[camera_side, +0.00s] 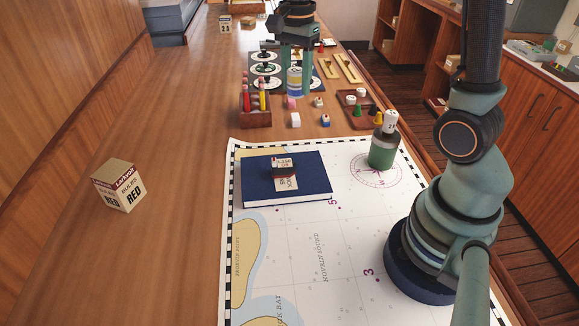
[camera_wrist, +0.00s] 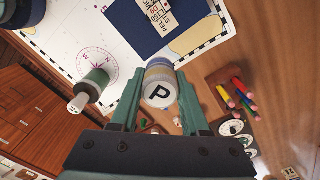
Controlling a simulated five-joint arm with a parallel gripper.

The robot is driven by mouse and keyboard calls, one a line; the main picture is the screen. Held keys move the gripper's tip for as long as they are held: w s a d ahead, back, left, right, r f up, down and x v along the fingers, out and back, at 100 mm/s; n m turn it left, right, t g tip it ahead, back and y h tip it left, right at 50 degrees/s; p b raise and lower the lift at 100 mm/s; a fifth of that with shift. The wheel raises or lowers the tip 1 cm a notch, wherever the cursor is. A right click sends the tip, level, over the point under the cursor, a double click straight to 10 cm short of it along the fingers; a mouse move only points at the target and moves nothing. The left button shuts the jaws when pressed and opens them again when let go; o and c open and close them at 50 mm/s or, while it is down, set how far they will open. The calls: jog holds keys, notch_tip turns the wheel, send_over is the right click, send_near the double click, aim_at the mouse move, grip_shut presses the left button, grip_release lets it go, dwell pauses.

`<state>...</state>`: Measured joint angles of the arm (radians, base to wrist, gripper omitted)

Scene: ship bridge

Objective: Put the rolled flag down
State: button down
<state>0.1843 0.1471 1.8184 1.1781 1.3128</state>
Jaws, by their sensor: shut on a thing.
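My gripper (camera_side: 294,92) is at the far part of the table, pointing down and shut on a rolled flag (camera_side: 295,80). The flag is a short, roughly upright roll with blue, white and yellow bands. In the wrist view the rolled flag (camera_wrist: 160,88) sits between the two fingers, with a round end marked with a black P facing the camera. I cannot tell whether its lower end touches anything.
A pencil box (camera_side: 256,118), small blocks (camera_side: 295,120) and a brown tray (camera_side: 358,112) stand near the gripper. A blue book (camera_side: 300,185) and a green cylinder with a white top (camera_side: 382,152) are on the chart (camera_side: 300,250). The left tabletop (camera_side: 180,130) is mostly clear.

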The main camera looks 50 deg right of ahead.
jog(key=a+n, duration=0.4)
jog(key=a, duration=0.9)
jog(key=n, duration=1)
send_over(232, 318)
notch_tip(232, 318, down, 20)
jog(key=shift+r, duration=0.1)
jog(key=shift+c, duration=1.9)
grip_release()
